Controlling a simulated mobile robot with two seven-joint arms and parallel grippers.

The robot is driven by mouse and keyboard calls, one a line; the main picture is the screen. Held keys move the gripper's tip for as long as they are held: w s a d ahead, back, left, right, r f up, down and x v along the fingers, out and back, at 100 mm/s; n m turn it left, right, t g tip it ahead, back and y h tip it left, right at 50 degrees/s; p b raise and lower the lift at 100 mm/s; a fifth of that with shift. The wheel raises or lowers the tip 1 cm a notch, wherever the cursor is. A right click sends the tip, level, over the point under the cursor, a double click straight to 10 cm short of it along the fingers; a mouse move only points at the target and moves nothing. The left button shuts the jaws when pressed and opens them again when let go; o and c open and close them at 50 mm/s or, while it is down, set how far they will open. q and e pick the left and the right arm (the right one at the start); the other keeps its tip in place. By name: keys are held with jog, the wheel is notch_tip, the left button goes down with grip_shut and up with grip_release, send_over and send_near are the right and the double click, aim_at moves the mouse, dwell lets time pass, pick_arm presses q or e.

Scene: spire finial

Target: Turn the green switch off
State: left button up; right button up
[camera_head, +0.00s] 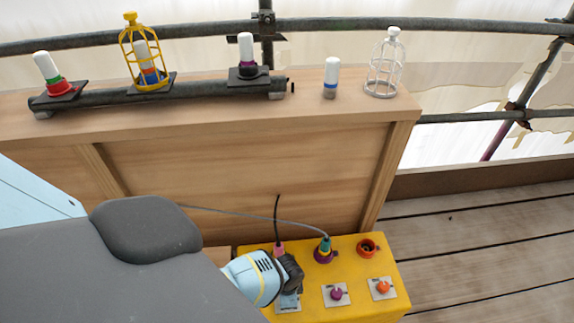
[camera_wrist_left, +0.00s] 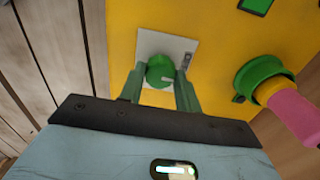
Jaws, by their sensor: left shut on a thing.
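The green switch (camera_wrist_left: 160,68) is a round green knob with a white pointer mark, on a pale square plate (camera_wrist_left: 148,42) fixed to the yellow box (camera_wrist_left: 215,35). In the left wrist view the pointer mark points to the right. My left gripper (camera_wrist_left: 160,84) has its two green fingers on either side of the knob, shut on it. In the head view my left gripper (camera_head: 292,285) covers the green knob, and only part of its plate (camera_head: 288,303) shows. The yellow box (camera_head: 362,309) also carries a purple switch (camera_head: 337,294) and an orange switch (camera_head: 383,287). My right gripper is not in view.
A pink plug (camera_head: 279,247) and a teal plug (camera_head: 325,244) with cables stand in box sockets; an orange socket (camera_head: 368,246) is empty. Behind is a wooden ledge (camera_head: 200,110) with white-capped bottles, a yellow cage (camera_head: 131,35) and a white cage (camera_head: 385,65).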

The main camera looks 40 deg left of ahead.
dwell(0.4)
pick_arm(q)
jog(key=o, duration=1)
notch_tip(320, 180, up, 7)
jog(key=p, duration=0.4)
jog(key=shift+f, duration=0.2)
jog(key=shift+r, duration=0.65)
